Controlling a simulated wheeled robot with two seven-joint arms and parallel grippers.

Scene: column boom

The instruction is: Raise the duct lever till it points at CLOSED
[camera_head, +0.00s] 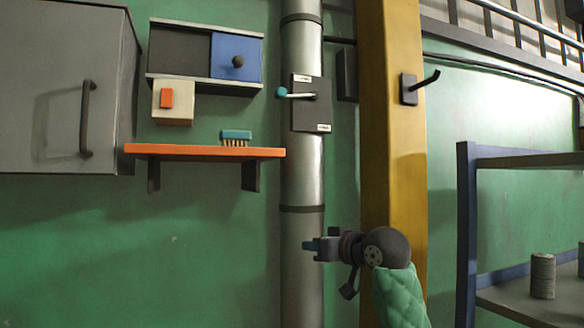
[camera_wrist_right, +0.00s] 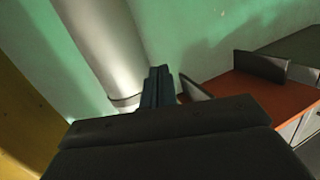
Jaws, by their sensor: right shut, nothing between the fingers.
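The duct lever (camera_head: 299,94) is a light rod with a teal ball at its left end. It points left, nearly level, from a dark plate (camera_head: 311,115) on the grey duct (camera_head: 302,170). The plate has one small white label at its top and one at its bottom; their words are too small to read. My right gripper (camera_head: 309,245) is in front of the lower duct, well below the lever and apart from it. Its blue fingers, also in the right wrist view (camera_wrist_right: 157,86), are together and empty. My left gripper is not in view.
An orange shelf (camera_head: 205,152) with a teal brush (camera_head: 236,137) juts out left of the duct. A grey cabinet (camera_head: 55,85) hangs at far left. A yellow column (camera_head: 392,130) with a black hook (camera_head: 423,82) stands right of the duct. A rack (camera_head: 467,220) is at right.

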